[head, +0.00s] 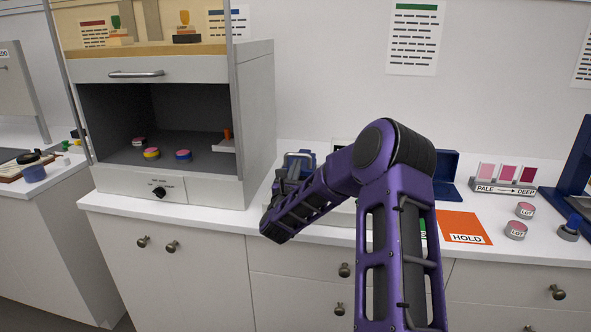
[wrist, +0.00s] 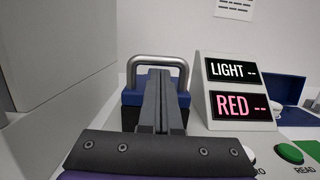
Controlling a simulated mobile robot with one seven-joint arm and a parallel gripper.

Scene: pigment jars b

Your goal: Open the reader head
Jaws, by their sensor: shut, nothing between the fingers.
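The reader head is a dark blue block (wrist: 129,97) with a grey metal loop handle (wrist: 157,58) on it, in the middle of the wrist view. My gripper (wrist: 158,76) is shut and empty. Its fingers point at the handle and overlap the loop's opening in the picture; I cannot tell whether they touch it. The fingers hide the middle of the block. In the head view, blue parts of the reader head (head: 300,155) show just left of my arm, and the arm hides most of the reader.
A display panel (wrist: 238,92) reading "LIGHT --" and "RED --" stands right of the head, with a green READ button (wrist: 290,153). A grey cabinet (head: 258,110) rises at the left. An orange HOLD mat (head: 462,222) and jars (head: 516,230) lie right.

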